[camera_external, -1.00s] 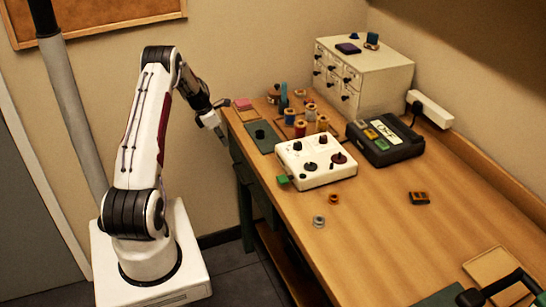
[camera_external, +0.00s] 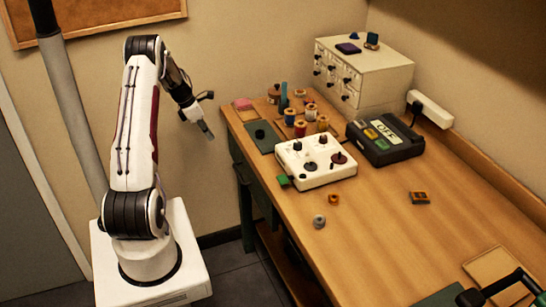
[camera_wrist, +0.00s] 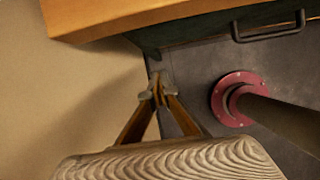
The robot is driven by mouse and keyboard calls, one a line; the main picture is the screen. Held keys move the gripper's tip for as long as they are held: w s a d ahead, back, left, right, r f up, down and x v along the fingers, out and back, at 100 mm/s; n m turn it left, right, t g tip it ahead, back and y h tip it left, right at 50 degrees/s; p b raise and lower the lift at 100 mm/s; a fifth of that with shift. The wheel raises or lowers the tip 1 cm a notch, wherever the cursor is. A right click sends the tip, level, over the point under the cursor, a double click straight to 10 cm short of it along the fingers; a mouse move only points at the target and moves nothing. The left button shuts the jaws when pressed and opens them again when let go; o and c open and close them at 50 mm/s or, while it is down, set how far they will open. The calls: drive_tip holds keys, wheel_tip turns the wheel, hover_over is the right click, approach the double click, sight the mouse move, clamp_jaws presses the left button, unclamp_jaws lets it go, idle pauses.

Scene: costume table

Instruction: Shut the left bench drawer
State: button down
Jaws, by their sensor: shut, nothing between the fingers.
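My gripper (camera_external: 207,131) is shut and empty, in the air left of the bench's far left corner. In the wrist view its fingertips (camera_wrist: 158,84) meet below the bench edge, apart from the drawer handle. The left bench drawer shows there by a dark bar handle (camera_wrist: 270,34) under the wooden top, at the upper right. In the outside view the dark green bench side (camera_external: 241,165) is seen edge-on. How far the drawer stands out cannot be told.
The wooden bench top (camera_external: 385,235) carries a white control box (camera_external: 316,173), several spools and a black device (camera_external: 385,145). A red round flange with a dark post (camera_wrist: 240,95) is right of the fingers in the wrist view. Free air lies between my arm and the bench.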

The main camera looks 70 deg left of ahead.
drive_tip(key=shift+v, duration=2.6)
